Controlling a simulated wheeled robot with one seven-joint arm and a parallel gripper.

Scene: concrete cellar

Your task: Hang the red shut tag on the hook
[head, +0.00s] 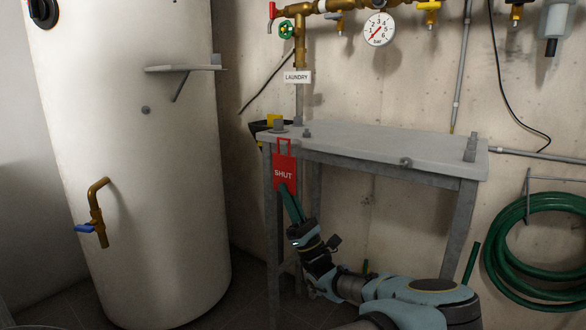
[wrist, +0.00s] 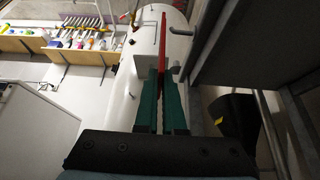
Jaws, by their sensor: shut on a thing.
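The red tag (head: 285,168) with the white word SHUT stands upright, its open loop at the top, in front of the table's left front corner. My gripper (head: 288,193) is shut on its lower edge from below. In the wrist view the tag (wrist: 163,45) is edge-on between the green fingers (wrist: 161,84). I cannot tell for sure which fitting is the hook. A small grey stub (head: 406,162) sticks out of the table's front edge, to the right of the tag. A small grey peg (wrist: 176,70) shows just right of the tag in the wrist view.
The grey metal table (head: 375,150) has bolts standing on its top. A large white tank (head: 135,150) with a brass tap (head: 97,212) stands left. A LAUNDRY label (head: 297,77) is on the pipe behind. A green hose (head: 500,255) hangs at right.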

